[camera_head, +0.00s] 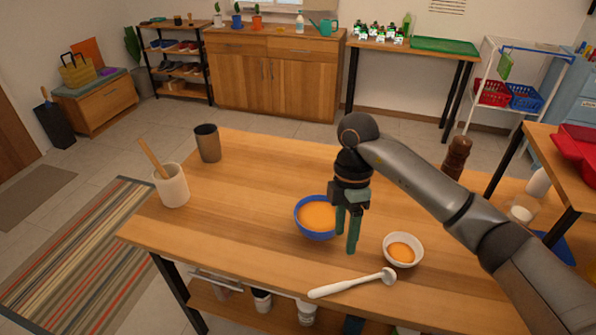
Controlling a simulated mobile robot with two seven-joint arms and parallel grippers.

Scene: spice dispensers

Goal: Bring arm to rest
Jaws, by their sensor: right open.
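My right gripper (346,232) hangs from the arm that comes in from the right, fingers pointing down over the wooden table (250,180). Its two green fingers are apart with nothing between them. It stands in front of the right edge of a blue bowl (300,220) with orange contents and hides part of it. I cannot tell whether the fingers touch the bowl. A small white bowl (403,240), also with orange contents, is to the right of the gripper. My left gripper is not in view.
A white spoon-like utensil (350,285) lies near the front edge. A cream crock (172,188) with a wooden handle and a dark cup (208,143) stand at the left. A brown mill (456,158) stands behind my right arm. The table's left middle is clear.

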